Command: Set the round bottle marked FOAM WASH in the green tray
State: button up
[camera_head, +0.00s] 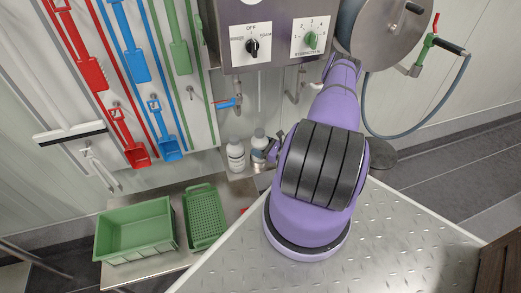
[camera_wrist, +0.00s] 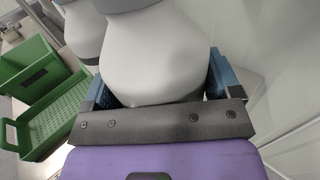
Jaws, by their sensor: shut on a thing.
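My gripper (camera_head: 268,153) is shut on a white round bottle (camera_head: 259,138). In the wrist view the rounded white body of this bottle (camera_wrist: 155,55) fills the space between the blue fingers. Its label cannot be read, so I cannot tell if it says FOAM WASH. A second white bottle (camera_head: 236,158) stands just left of it with a label too small to read; it also shows in the wrist view (camera_wrist: 86,35). Two green containers are to the left: a deep green tray (camera_head: 135,249) and a shallow perforated green one (camera_head: 205,216). Both appear empty.
The green containers stand on a metal bench (camera_head: 178,262). Red, blue and green tools hang on the wall board above. A control box (camera_head: 275,55) and pipes with a blue-handled valve (camera_head: 228,103) are behind the bottles. A hose reel (camera_head: 384,28) is at upper right.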

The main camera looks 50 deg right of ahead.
aim_at(264, 138)
jog(key=c, duration=0.5)
jog(key=shift+r, duration=0.1)
jog(key=shift+r, duration=0.1)
jog(key=shift+r, duration=1.1)
jog(key=shift+r, duration=0.3)
jog(key=shift+r, duration=1.25)
